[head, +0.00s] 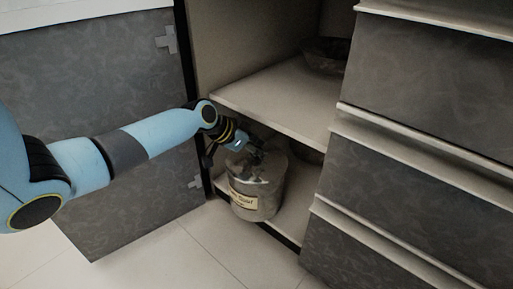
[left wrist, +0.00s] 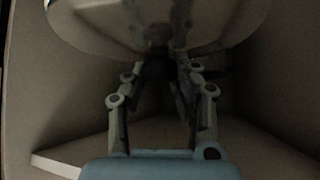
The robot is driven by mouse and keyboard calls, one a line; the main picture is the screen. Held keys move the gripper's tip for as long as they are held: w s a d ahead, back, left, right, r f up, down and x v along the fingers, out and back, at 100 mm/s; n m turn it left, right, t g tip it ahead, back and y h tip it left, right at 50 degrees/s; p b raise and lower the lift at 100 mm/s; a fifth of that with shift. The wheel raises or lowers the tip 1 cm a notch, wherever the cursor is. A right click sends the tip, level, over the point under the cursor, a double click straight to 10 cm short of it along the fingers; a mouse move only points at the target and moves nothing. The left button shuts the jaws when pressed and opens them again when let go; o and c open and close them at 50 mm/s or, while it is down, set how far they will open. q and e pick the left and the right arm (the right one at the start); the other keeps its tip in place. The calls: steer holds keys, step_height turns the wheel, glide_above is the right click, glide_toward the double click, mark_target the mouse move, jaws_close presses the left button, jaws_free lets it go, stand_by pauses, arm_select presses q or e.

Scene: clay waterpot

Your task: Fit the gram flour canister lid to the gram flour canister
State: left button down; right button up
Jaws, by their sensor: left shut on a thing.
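The gram flour canister (head: 259,202), a grey metal cylinder with a cream label, stands upright at the front of the lower cabinet shelf. My left gripper (head: 257,155) is right above its top, and its fingers also show in the left wrist view (left wrist: 158,72). They are shut on a small dark part at the middle of a pale round piece, which looks like the gram flour canister lid (left wrist: 90,22). Whether the lid is seated or a little above the rim cannot be told, as the gripper and shade hide the join. My right gripper is not in view.
The upper shelf (head: 270,92) hangs close above my left wrist. A dark bowl (head: 325,55) stands on it. Another object (head: 306,153) is partly hidden behind the canister. An open door (head: 105,95) is at left, and drawer fronts (head: 425,110) are at right.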

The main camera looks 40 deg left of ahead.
arm_select(q)
steer(key=c, duration=1)
jaws_free()
steer(key=v, duration=1.2)
steer(key=shift+s, duration=0.15)
